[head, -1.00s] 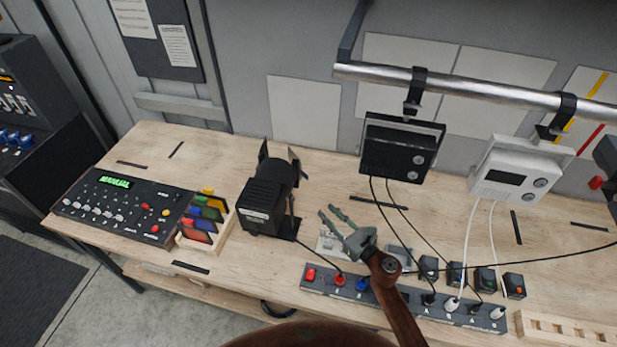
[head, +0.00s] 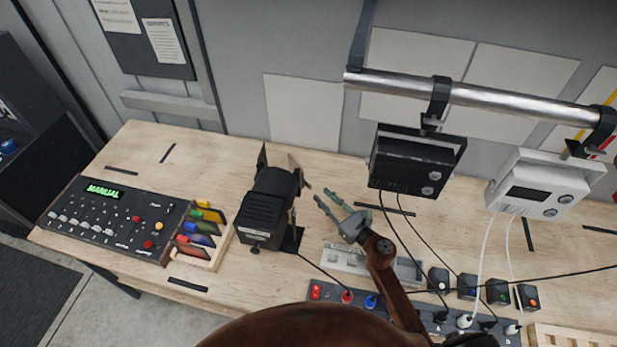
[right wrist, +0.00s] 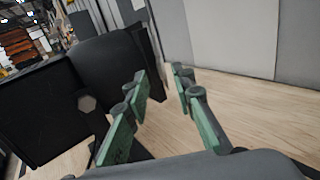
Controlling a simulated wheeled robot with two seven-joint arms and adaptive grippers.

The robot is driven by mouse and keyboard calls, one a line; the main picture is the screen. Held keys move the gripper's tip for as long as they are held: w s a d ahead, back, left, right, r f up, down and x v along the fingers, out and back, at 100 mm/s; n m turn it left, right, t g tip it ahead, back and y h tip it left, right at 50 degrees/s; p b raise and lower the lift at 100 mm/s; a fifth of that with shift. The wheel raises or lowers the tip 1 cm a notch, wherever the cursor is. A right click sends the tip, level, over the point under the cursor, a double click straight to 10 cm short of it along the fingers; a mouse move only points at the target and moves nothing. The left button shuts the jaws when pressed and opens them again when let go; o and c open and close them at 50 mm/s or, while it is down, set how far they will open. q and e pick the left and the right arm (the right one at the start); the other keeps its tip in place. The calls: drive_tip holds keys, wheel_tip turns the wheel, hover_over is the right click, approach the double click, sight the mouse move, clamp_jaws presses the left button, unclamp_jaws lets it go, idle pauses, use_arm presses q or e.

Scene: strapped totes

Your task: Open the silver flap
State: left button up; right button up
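A black lamp (head: 264,210) with flaps at its far end stands on the wooden bench in the head view. Its right flap (head: 297,172) looks greyish, its left flap (head: 262,158) dark; I cannot tell for sure which is the silver one. My right gripper (head: 322,194), with green-padded fingers, is just right of the lamp, apart from the flaps, open and empty. In the right wrist view my right gripper (right wrist: 160,76) has its fingers apart, with the dark lamp and its flaps (right wrist: 50,112) on the left. My left gripper is out of view.
A control panel (head: 112,218) and a rack of coloured cards (head: 207,235) lie left of the lamp. A socket strip (head: 327,292) with cables runs along the front. A black box (head: 415,160) and a white box (head: 545,185) hang from a metal rail (head: 500,98).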

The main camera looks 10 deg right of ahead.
drive_tip(key=p+x, duration=0.1)
drive_tip(key=x, duration=0.6)
drive_tip(key=shift+w+a+p, duration=0.1)
drive_tip(key=shift+a+p, duration=0.1)
drive_tip(key=shift+p, duration=0.2)
drive_tip(key=shift+r, duration=0.1)
clamp_jaws()
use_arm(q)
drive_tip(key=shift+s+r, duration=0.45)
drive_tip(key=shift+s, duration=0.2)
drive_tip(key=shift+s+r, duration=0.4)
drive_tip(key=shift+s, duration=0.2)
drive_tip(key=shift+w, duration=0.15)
